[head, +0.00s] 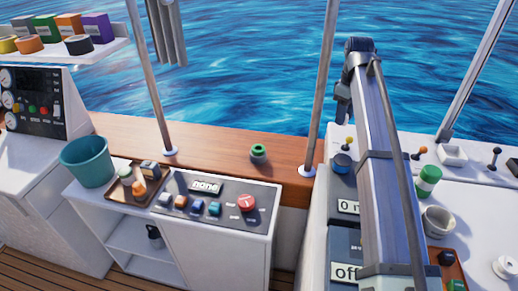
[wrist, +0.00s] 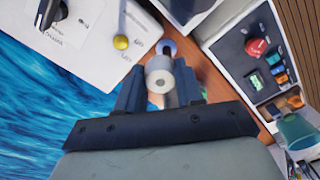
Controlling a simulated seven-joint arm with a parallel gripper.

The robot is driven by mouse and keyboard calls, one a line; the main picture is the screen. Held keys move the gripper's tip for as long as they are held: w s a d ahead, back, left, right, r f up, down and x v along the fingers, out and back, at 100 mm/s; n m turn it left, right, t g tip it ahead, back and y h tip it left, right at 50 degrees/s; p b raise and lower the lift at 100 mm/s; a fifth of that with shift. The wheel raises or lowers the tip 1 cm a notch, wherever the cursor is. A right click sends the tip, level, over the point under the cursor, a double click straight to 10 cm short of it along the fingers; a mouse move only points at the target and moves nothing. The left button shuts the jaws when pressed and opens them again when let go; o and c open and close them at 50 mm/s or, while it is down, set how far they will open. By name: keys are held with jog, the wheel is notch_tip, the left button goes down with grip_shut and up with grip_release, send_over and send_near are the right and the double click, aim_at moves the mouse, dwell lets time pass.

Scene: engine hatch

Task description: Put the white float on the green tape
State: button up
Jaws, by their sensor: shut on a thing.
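The white float (wrist: 160,78) is a small pale cylinder with a hole in its end. My gripper (wrist: 160,88) is shut on it, with one dark finger on each side. In the head view my gripper (head: 343,106) hangs from the arm's far end, beside the grey post, and I cannot make out the float there. The green tape (head: 258,151) is a green ring on top of a dark ring, lying on the wooden ledge. It is to the left of and below my gripper in that picture.
Grey posts (head: 322,95) rise from the ledge (head: 220,145), one on each side of the tape. A control panel (head: 215,205) with a red button is in front. A teal bucket (head: 87,164) and a brown tray (head: 125,194) stand left. The ledge around the tape is clear.

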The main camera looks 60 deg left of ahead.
jog(key=s+a+n, duration=0.1)
jog(key=s+a, duration=0.4)
jog(key=s, duration=0.5)
jog(key=n, duration=0.8)
send_over(259, 148)
notch_tip(259, 148, down, 12)
jog(key=shift+s+f, duration=0.1)
jog(key=shift+f, duration=4.8)
jog(key=shift+f, duration=0.1)
jog(key=o, duration=1)
notch_tip(259, 148, up, 12)
